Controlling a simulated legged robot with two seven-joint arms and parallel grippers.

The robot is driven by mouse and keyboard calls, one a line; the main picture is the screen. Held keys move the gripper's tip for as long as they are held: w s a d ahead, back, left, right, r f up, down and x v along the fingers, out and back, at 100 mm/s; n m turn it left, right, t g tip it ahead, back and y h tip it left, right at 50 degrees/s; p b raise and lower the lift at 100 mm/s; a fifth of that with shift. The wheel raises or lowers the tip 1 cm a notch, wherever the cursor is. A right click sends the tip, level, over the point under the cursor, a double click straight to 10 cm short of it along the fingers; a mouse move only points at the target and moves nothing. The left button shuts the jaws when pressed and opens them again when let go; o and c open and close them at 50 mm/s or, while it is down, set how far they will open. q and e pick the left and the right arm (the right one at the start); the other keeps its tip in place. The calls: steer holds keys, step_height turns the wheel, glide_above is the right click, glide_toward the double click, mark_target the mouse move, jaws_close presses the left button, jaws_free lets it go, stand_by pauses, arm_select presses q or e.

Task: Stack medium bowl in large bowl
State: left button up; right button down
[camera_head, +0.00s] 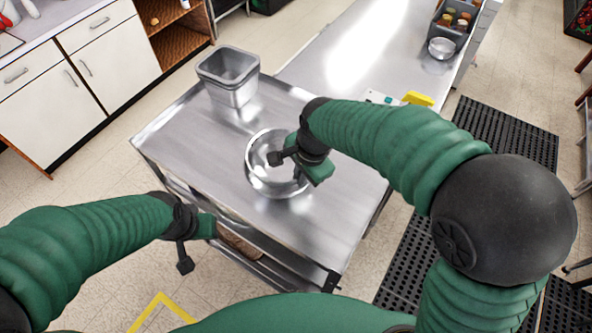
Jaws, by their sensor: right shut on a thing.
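A shiny steel bowl (256,178) is on the steel cart top near its middle. My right gripper (301,172) reaches over its right side, shut on what looks like a steel bowl rim; the wrist hides the contact. I cannot tell whether a second bowl sits inside this one, because reflections and the gripper cover much of the inside. A smaller steel bowl (441,48) stands on the far counter at the upper right. My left gripper (196,246) hangs beyond the cart's front left edge, apart from the bowls. Its fingers are too unclear to read.
Nested square steel containers (228,95) stand on the cart's (330,235) far left corner. The cart top is bare around the bowl. A long steel counter (345,60) lies behind, with a grey caddy (448,30) of jars and a yellow item (418,99).

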steer(key=shift+d+f, duration=0.2)
steer(key=shift+f, duration=0.05)
steer(key=shift+w+d, duration=0.1)
steer(key=shift+w+f, duration=0.1)
steer(key=shift+w, duration=0.1)
steer(key=shift+w+a, duration=0.2)
steer(key=shift+a, duration=0.65)
steer(key=shift+s+a, duration=0.1)
steer(key=shift+a, duration=0.3)
steer(key=shift+w+d+p, duration=0.15)
steer(key=shift+w+p, duration=0.05)
steer(key=shift+p, duration=0.2)
steer(key=shift+w+d, duration=0.15)
steer(key=shift+d, duration=0.1)
arm_select(q)
steer(key=shift+w+d+r, duration=0.2)
steer(key=shift+r, duration=0.05)
